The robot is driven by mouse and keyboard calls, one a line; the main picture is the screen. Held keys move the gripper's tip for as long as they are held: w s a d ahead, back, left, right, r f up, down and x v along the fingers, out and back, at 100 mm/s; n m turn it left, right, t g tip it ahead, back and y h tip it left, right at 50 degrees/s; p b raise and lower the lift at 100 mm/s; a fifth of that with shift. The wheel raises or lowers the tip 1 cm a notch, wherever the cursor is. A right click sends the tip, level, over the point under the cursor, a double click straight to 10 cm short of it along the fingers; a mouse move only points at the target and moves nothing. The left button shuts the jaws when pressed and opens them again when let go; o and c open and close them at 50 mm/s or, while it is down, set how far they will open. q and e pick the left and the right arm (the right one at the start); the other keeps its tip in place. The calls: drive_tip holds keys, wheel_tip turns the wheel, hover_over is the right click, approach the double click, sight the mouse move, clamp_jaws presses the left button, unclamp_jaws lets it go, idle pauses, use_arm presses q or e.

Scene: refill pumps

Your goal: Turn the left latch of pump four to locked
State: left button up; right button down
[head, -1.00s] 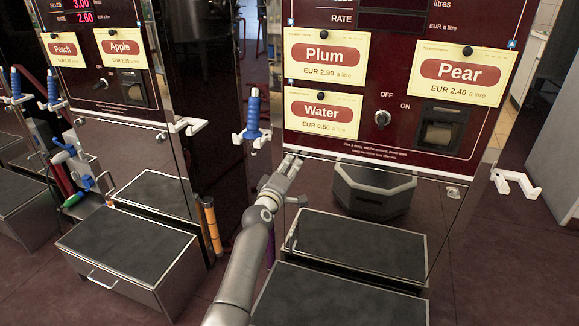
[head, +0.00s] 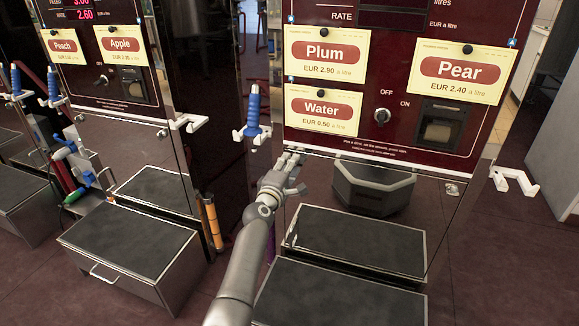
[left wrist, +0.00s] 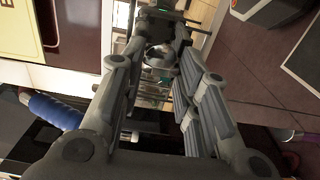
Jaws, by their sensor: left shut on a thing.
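The near pump (head: 395,160) carries Plum, Water and Pear cards; no number is readable on it. My left gripper (head: 292,158) is at the upper left of its mirrored lower panel, just below the Water card. In the left wrist view my gripper (left wrist: 163,45) has its fingers shut on a small shiny metal piece, the left latch (left wrist: 161,57). In the head view the fingers hide this latch, so its turn angle cannot be told. The matching right latch (head: 452,189) shows at the panel's right. My right gripper is not in view.
A blue nozzle (head: 253,108) hangs in a white holder just left of my gripper. Another white holder (head: 516,182) sticks out at the right. A second pump (head: 115,110) stands at the left.

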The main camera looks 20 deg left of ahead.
use_arm(q)
drive_tip(key=o, duration=1)
drive_tip(key=shift+c, duration=0.2)
drive_tip(key=shift+o, duration=0.3)
